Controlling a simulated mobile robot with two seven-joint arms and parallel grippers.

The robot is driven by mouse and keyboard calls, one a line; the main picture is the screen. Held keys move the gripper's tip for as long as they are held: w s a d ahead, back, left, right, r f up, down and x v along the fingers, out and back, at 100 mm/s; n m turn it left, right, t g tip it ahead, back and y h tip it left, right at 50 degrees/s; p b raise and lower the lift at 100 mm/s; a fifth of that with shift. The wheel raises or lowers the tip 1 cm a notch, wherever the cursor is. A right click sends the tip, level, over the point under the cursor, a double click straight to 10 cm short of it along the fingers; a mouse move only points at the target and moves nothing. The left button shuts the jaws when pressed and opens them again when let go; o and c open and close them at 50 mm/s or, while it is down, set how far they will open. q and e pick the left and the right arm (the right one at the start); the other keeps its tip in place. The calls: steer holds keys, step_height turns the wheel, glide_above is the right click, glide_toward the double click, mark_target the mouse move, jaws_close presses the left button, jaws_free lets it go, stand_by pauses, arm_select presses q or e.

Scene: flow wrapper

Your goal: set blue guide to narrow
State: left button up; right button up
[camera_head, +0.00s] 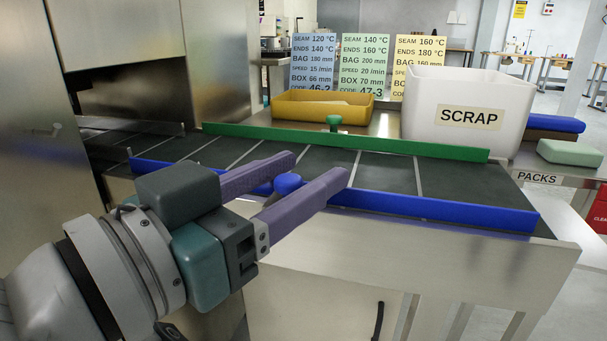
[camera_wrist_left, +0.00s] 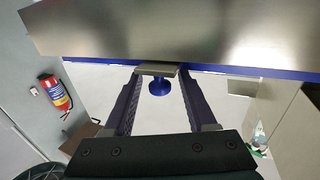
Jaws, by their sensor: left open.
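The blue guide (camera_head: 430,209) is a long rail along the near side of the dark conveyor (camera_head: 390,172). Its blue knob (camera_head: 288,184) sticks out towards me and also shows in the left wrist view (camera_wrist_left: 159,87), beneath a small metal bracket (camera_wrist_left: 157,69). My left gripper (camera_head: 316,168) is open, with one purple finger on each side of the knob. In the left wrist view the gripper (camera_wrist_left: 159,76) shows gaps between the knob and both fingers. The gripper hides part of the guide in the head view. My right gripper is not in view.
The green guide (camera_head: 350,142) runs along the far side, with a green knob (camera_head: 333,121) behind it. A yellow tray (camera_head: 320,110), a white SCRAP bin (camera_head: 468,95) and setting cards (camera_head: 365,62) stand beyond. The belt between the guides carries no packs in view.

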arm_select(q)
steer(key=shift+x, duration=1.15)
jaws_close()
